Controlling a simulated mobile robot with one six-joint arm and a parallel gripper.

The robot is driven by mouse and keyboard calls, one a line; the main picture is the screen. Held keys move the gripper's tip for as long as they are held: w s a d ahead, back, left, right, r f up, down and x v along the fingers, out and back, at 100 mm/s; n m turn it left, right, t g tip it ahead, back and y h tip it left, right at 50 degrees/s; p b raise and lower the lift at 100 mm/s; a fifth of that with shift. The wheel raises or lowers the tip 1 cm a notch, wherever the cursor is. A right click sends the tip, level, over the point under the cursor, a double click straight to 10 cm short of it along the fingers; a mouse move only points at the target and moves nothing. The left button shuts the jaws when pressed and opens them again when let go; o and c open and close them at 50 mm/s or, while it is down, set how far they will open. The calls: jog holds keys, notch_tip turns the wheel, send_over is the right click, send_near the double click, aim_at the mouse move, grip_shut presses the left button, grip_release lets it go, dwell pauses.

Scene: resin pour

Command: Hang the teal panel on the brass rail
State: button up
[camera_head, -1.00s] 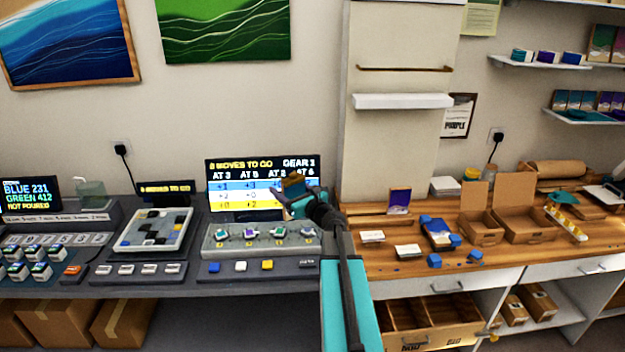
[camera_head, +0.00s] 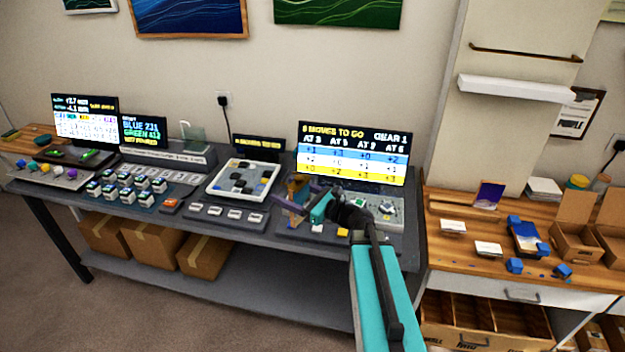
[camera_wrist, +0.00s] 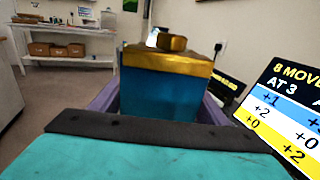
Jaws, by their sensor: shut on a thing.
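My gripper (camera_wrist: 160,105) is shut on a teal-blue piece with a gold top band, which looks like the teal panel (camera_wrist: 160,92). A small gold part stands on its top. The purple jaws show on both sides of it. In the head view my gripper (camera_head: 301,199) is held out over the grey bench, in front of the scoreboard screen, and the panel (camera_head: 295,186) shows small and brownish. The brass rail (camera_head: 525,54) is a thin horizontal bar on the pale column at the upper right, well away from my gripper, with nothing on it.
A white ledge (camera_head: 515,89) juts out just below the rail. The grey bench (camera_head: 300,260) carries a lit screen (camera_head: 355,152), a puzzle tray (camera_head: 243,178) and button panels. A wooden counter (camera_head: 455,245) with cards, blue cubes and open boxes lies right, below the column. Open floor shows left.

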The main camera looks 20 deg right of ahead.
jog(key=s+a+n+g+y, duration=0.3)
jog(key=s+a+g+y, duration=0.1)
jog(key=s+a, duration=0.3)
jog(key=a+r, duration=0.1)
jog(key=a, duration=0.1)
jog(key=shift+a+n, duration=0.35)
jog(key=shift+n, duration=0.05)
jog(key=shift+a, duration=0.1)
